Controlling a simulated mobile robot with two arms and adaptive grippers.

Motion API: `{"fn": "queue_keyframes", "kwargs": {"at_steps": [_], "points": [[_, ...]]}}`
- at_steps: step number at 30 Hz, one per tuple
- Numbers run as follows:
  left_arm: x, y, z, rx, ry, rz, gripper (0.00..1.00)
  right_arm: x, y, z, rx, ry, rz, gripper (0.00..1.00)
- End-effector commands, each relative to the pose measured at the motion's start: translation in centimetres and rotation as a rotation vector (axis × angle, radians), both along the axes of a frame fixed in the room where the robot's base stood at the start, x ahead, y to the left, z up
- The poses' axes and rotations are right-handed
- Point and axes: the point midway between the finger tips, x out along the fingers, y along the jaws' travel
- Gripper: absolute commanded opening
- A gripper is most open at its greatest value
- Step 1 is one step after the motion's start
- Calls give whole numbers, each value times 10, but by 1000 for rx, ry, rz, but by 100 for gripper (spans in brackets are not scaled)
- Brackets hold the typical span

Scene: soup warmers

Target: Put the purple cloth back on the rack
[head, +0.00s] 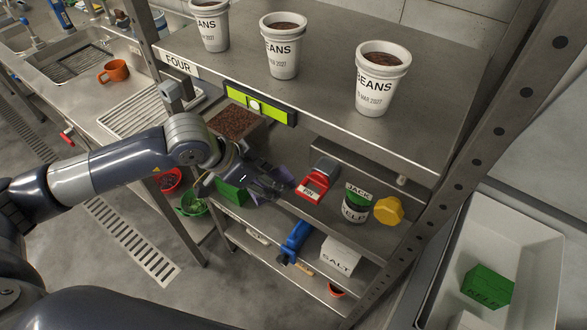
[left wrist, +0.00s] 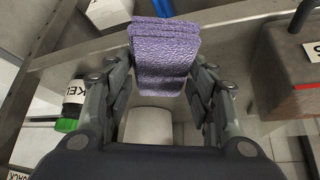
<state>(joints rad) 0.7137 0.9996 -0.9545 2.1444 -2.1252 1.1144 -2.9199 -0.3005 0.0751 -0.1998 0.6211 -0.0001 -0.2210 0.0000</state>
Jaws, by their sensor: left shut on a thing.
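The purple cloth (left wrist: 165,62) is folded and textured, held between the two fingers of my left gripper (left wrist: 164,85) in the left wrist view. In the head view my left gripper (head: 268,188) reaches in under the top shelf of the metal rack (head: 440,50). There the cloth (head: 284,174) shows only as a small dark purple patch at the fingertips, partly hidden by the gripper. I cannot tell whether the cloth touches the shelf below. My right gripper is not in view.
Several cups labelled BEANS (head: 282,55) stand on the top shelf. A red-and-grey tool (head: 318,178), a can (head: 355,203) and a yellow object (head: 388,211) sit right of the gripper. A green box (head: 232,193) is beside it. A salt box (head: 340,254) is lower down.

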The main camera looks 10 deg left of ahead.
Motion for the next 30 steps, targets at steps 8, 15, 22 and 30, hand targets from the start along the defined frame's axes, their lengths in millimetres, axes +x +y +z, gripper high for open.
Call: {"fn": "queue_keyframes", "kwargs": {"at_steps": [8, 15, 22, 30], "points": [[35, -36, 3, -1, 0, -1, 29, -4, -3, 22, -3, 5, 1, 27], [48, -48, 2, -1, 0, -1, 29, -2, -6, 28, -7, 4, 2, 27], [49, -49, -27, 0, 4, 1, 29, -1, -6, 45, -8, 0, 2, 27], [50, -49, -35, 0, -2, 0, 29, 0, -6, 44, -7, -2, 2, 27]]}}
